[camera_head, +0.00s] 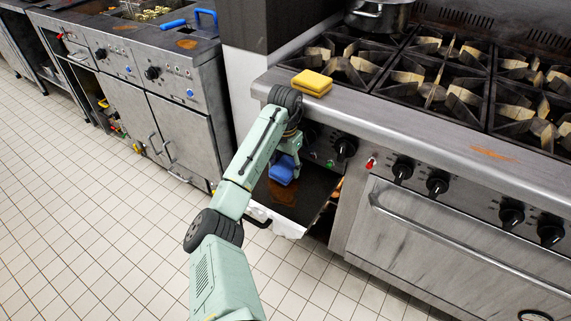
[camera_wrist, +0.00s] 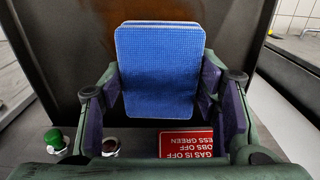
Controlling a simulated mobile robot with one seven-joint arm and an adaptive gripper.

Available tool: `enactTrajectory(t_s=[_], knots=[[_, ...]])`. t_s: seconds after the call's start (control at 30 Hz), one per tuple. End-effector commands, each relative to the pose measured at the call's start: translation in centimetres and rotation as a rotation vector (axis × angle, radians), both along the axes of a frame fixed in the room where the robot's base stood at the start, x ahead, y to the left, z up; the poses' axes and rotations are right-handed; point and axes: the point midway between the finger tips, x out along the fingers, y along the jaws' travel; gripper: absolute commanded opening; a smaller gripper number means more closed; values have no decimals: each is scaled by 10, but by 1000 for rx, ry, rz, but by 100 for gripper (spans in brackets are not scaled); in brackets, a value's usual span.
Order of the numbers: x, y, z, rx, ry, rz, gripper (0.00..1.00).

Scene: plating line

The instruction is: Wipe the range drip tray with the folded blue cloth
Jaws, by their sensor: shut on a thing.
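The folded blue cloth (camera_head: 282,171) is between the fingers of my gripper (camera_head: 288,160), which is shut on it. In the wrist view the cloth (camera_wrist: 160,70) is a flat blue pad with layered edges, held between the fingers (camera_wrist: 162,88). The drip tray (camera_head: 303,203) is pulled out below the range's control panel. Its dark surface shows behind the cloth in the wrist view (camera_wrist: 240,60). A brown stain shows on the tray near the cloth. The cloth is over the tray; I cannot tell whether it touches it.
A yellow sponge (camera_head: 312,82) lies on the range's front ledge, above my gripper. Control knobs (camera_head: 403,168) jut from the range front (camera_head: 420,225). A red sign (camera_wrist: 187,144) shows in the wrist view. A fryer unit (camera_head: 165,95) stands left; the tiled floor (camera_head: 90,220) is clear.

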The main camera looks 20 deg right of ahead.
Motion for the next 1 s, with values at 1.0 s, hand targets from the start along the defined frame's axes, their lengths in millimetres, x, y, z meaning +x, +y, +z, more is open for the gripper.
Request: enactTrajectory(t_s=[1.0], knots=[[0,1,-10,0,3,1,26]])
